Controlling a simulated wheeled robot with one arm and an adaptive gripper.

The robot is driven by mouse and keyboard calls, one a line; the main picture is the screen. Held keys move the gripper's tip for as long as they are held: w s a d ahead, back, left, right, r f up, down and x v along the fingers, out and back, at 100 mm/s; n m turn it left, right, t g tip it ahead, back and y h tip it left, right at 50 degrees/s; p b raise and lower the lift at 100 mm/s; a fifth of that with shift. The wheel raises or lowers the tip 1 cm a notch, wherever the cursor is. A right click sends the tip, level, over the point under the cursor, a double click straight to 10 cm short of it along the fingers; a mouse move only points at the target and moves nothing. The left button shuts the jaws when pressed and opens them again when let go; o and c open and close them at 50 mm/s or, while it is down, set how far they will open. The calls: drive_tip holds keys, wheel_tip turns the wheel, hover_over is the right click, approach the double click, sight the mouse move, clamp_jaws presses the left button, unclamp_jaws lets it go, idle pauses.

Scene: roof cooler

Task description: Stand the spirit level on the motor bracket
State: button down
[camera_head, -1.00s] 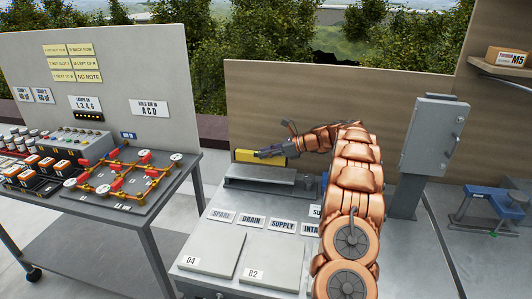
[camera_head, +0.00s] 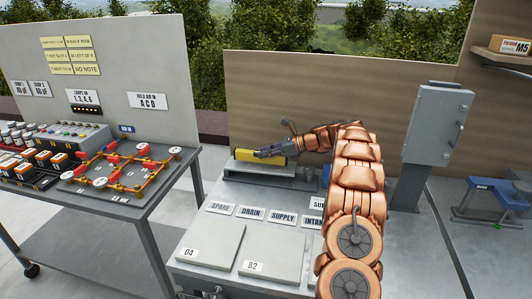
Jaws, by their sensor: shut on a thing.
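The spirit level is a yellow bar (camera_head: 245,155) at the back of the grey bench, left of centre. My gripper (camera_head: 268,154) is shut on it from the right, and the dark fingers cover part of its front face. The motor bracket seems to be the long grey raised piece (camera_head: 250,172) on the bench top, directly below and in front of the level. The level lies lengthwise along the bracket, very low over it or touching. I cannot tell whether they touch.
My copper arm hides the bench's right side. Labelled plates D4 (camera_head: 207,243) and B2 (camera_head: 272,257) lie in front, with a row of label cards (camera_head: 250,212) behind them. A tall back panel (camera_head: 330,95) stands behind. A grey switch box (camera_head: 438,125) is at right.

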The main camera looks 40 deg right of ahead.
drive_tip(key=shift+f, duration=0.4)
idle(0.3)
drive_tip(key=c, duration=0.9)
unclamp_jaws()
drive_tip(key=shift+v, duration=3.75)
